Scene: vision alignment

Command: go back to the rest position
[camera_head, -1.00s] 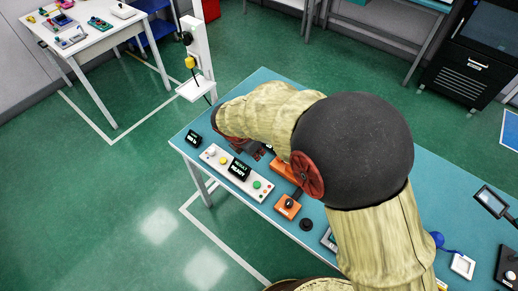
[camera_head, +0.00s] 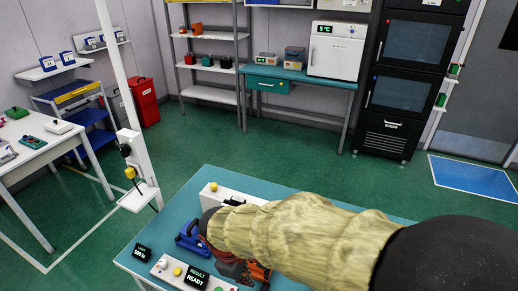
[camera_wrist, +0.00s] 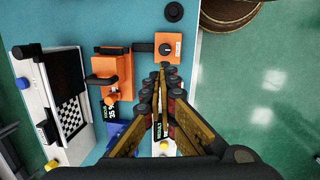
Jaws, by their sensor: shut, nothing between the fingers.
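My gripper (camera_wrist: 163,72) is shut and empty in the wrist view, its fingertips together above the blue-green worktable (camera_wrist: 198,20). In the head view my padded arm reaches left across the table (camera_head: 190,187), and the gripper (camera_head: 232,270) shows only in part below the wrist. In the wrist view an orange fixture (camera_wrist: 118,75) lies left of the fingers. A small orange box with a dark knob (camera_wrist: 168,47) lies just beyond the fingertips. A white button panel (camera_wrist: 165,148) is partly hidden behind the fingers.
A blue device (camera_head: 190,237), a white case (camera_head: 240,195) and a small black display (camera_head: 142,252) stand on the table. A checkerboard panel (camera_wrist: 72,110) lies left in the wrist view. A white post (camera_head: 112,75) stands beyond the table's left corner. Green floor (camera_head: 300,150) behind is clear.

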